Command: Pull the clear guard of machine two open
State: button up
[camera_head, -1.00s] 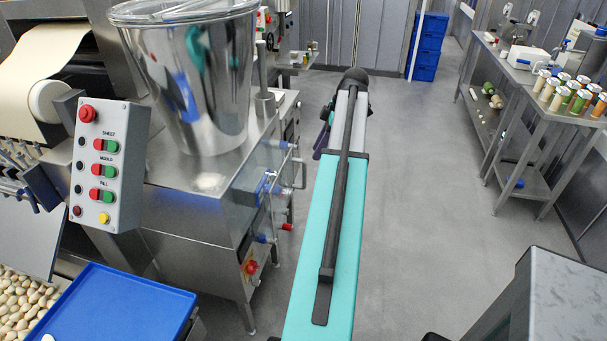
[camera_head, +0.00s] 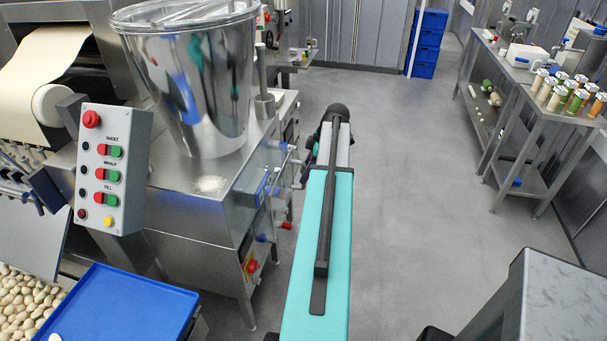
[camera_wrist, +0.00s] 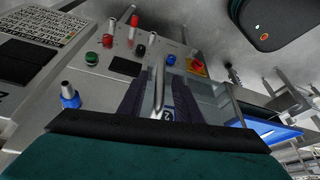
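The clear guard (camera_head: 268,187) is on the side of the steel machine (camera_head: 225,215) under the large hopper. In the wrist view the clear guard (camera_wrist: 178,92) shows as a see-through panel, with an upright metal handle (camera_wrist: 160,76) in front of it. My gripper (camera_wrist: 161,88) is open, with one dark purple finger on each side of the handle. I cannot tell whether either finger touches it. In the head view my gripper (camera_head: 306,170) is beside the guard and partly hidden by my arm. The guard looks closed against the machine.
Red, green and blue buttons and knobs (camera_wrist: 107,40) are close to my gripper on the machine face. A blue tray (camera_head: 125,305) is at the lower left. A steel bench with jars (camera_head: 565,95) stands at the right. The grey floor (camera_head: 410,170) between is clear.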

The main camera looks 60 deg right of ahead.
jog(key=shift+x, duration=0.85)
grip_shut()
